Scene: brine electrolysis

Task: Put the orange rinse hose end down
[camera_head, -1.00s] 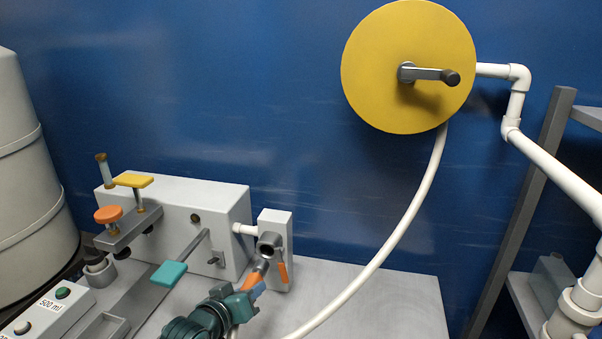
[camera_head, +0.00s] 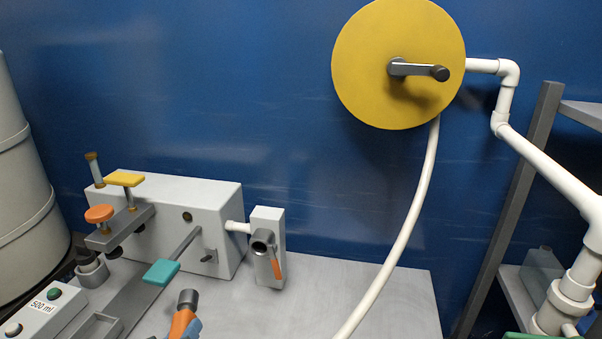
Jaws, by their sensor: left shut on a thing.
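The orange rinse hose end (camera_head: 182,322) shows at the bottom edge, with a dark grey nozzle (camera_head: 188,299) pointing up. Only its upper part is in view. The blue fingertips of my left gripper (camera_head: 192,329) are shut on it; the rest of this gripper is below the picture. The nozzle is over the grey bench top, apart from the grey port (camera_head: 263,241) on the white block. I cannot tell its height above the bench. The white hose (camera_head: 402,245) hangs from the yellow reel (camera_head: 390,95) and runs down out of view. My right gripper is not in view.
A white box (camera_head: 215,205) carries an orange knob (camera_head: 99,213), a yellow pad (camera_head: 124,179) and a teal paddle (camera_head: 161,273). A button box (camera_head: 45,308) is at lower left. The bench's right side (camera_head: 405,310) is bare. A shelf frame (camera_head: 515,200) stands at right.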

